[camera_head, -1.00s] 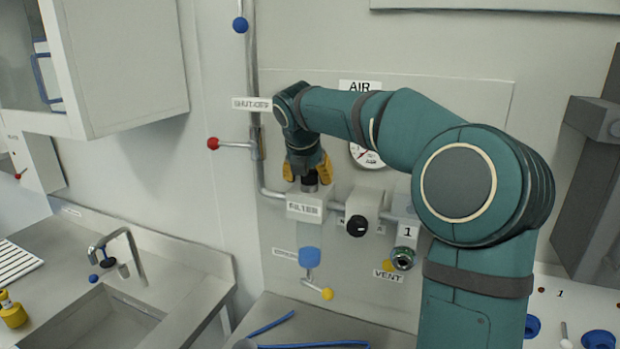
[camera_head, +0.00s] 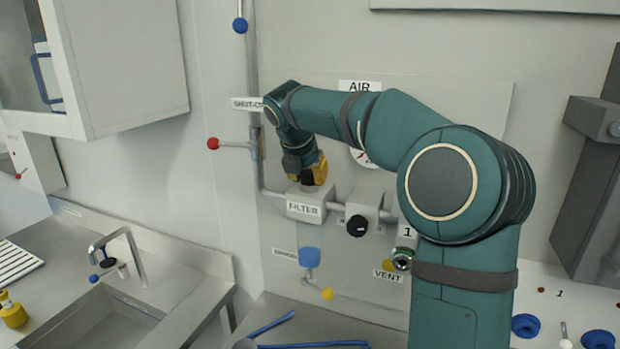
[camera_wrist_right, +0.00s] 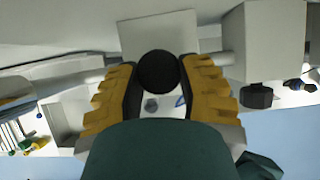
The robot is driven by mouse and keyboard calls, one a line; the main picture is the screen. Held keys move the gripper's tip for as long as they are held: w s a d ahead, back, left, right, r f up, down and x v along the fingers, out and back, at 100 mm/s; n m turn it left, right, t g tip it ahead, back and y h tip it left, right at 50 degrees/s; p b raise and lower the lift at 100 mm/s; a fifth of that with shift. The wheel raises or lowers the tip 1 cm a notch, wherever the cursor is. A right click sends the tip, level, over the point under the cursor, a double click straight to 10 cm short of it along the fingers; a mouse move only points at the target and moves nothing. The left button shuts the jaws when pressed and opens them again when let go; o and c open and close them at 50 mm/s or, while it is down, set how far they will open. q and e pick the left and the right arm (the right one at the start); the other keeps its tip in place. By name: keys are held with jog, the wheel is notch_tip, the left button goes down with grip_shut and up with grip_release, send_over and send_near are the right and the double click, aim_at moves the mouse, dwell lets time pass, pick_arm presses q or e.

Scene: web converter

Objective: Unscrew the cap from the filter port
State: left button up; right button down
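The black cap (camera_wrist_right: 158,72) shows as a dark disc between the two yellow fingers of my right gripper (camera_wrist_right: 158,88) in the right wrist view. Both dark finger pads appear to meet its sides. In the head view, the right gripper (camera_head: 308,176) is tilted just above the white block labelled FILTER (camera_head: 305,206), with its fingers around the dark cap. The fingers hide the cap's lower edge, so I cannot tell whether it still sits on the port. My left gripper is not in view.
A black knob (camera_head: 357,226) on a white block is right of the filter. A blue cup-shaped part (camera_head: 310,257) and a yellow-knobbed lever (camera_head: 327,293) are below. A red-knobbed lever (camera_head: 213,143) is to the left. Blue strips (camera_head: 312,345) lie on the bench.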

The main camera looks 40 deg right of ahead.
jog(key=shift+s+d+n+t+y, duration=0.15)
jog(key=shift+n+t+y, duration=0.25)
jog(key=shift+n, duration=0.8)
jog(key=shift+f+n+t+y, duration=0.1)
jog(key=shift+n+t+y, duration=0.2)
jog(key=shift+n, duration=0.6)
jog(key=shift+s+d+n+t+y, duration=0.1)
jog(key=shift+n+t+y, duration=0.25)
jog(key=shift+n, duration=0.65)
jog(key=shift+n+t+y, duration=0.25)
jog(key=shift+n+y, duration=0.2)
jog(key=shift+n, duration=0.55)
jog(key=c, duration=0.7)
grip_release()
